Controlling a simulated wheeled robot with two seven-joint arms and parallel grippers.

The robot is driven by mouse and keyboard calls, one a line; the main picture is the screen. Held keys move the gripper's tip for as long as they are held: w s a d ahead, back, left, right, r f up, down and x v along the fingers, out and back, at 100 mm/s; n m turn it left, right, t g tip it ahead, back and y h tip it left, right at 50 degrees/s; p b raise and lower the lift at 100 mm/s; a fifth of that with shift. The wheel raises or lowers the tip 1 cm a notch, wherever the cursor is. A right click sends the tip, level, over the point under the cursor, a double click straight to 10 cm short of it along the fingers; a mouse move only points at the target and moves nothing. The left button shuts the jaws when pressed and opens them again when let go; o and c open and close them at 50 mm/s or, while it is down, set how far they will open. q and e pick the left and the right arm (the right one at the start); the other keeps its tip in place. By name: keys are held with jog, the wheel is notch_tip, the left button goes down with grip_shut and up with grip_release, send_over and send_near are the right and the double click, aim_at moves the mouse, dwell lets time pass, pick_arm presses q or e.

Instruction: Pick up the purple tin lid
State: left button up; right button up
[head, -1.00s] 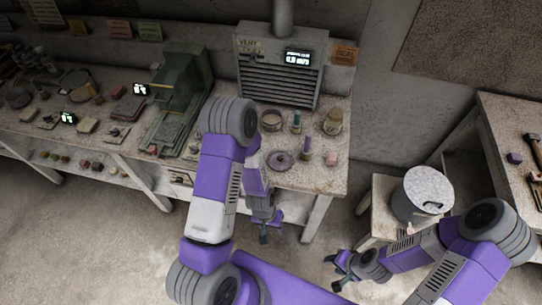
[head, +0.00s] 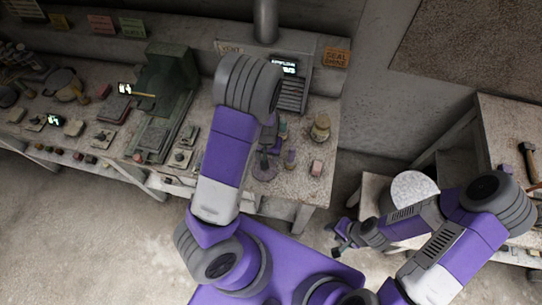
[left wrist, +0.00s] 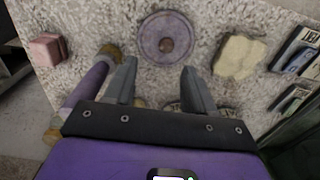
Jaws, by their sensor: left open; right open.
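The purple tin lid (left wrist: 150,42), round with a brown knob at its centre, lies flat on the speckled worktop. In the head view the lid (head: 264,173) sits near the front of the bench, partly covered by my left gripper (head: 267,148). In the left wrist view my left gripper (left wrist: 158,80) is open, with nothing between its fingers. The lid shows just beyond the fingertips, apart from them as far as I can tell. My right gripper (head: 341,242) is open and empty, low over the floor, well away from the lid.
A purple-bodied tool or bottle (left wrist: 88,84) is close beside the left finger. A pink block (left wrist: 45,48) and a pale yellow lump (left wrist: 240,56) flank the lid. A jar (head: 320,128) stands behind. A green machine (head: 165,95) stands left. A lidded bucket (head: 413,190) is right.

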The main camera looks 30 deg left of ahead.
pick_arm(q)
jog(key=f, duration=0.4)
jog(key=s+f+b, duration=0.1)
jog(key=f, duration=0.1)
jog(key=shift+a+f, duration=0.2)
jog(key=shift+a, duration=0.2)
jog(key=shift+w+f, duration=0.15)
jog(key=shift+f, duration=0.35)
grip_shut()
